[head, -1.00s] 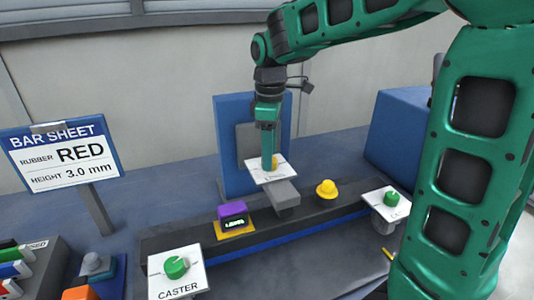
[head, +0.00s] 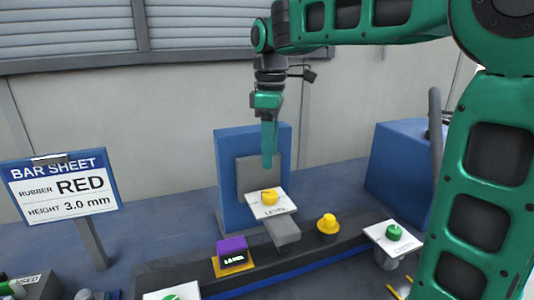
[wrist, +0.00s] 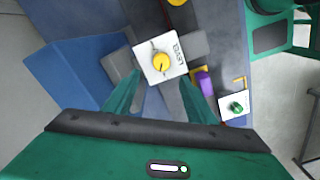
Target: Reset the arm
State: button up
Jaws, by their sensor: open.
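My green arm reaches across the top of the head view, with my gripper (head: 268,160) pointing down. The gripper hangs above a white plate marked LEVEL (head: 282,209) that carries a yellow knob (head: 269,196), apart from it. In the wrist view my gripper (wrist: 160,85) has its two green fingers spread wide, with nothing between them. The yellow knob (wrist: 161,62) and the LEVEL plate (wrist: 145,66) lie beyond the fingertips there.
A purple box with a small display (head: 232,250), a yellow button (head: 327,223) and a green knob (head: 393,232) on a white plate stand along the dark rail. A blue block (head: 400,155) is at right. A sign reading RED, 3.0 mm (head: 60,188) stands at left.

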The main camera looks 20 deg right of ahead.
jog(key=s+d+f+m, duration=0.5)
jog(key=s+m, duration=0.1)
jog(key=s, duration=0.3)
jog(key=s+d+f+m, duration=0.6)
jog(key=s, duration=0.3)
jog(key=s+d+f+m, duration=0.5)
jog(key=s+d+m, duration=0.1)
jog(key=s, duration=0.3)
jog(key=shift+s+f, duration=0.3)
jog(key=shift+s, duration=0.05)
jog(key=shift+w+d+f, duration=0.1)
jog(key=shift+w+f, duration=0.1)
jog(key=shift+w, duration=0.45)
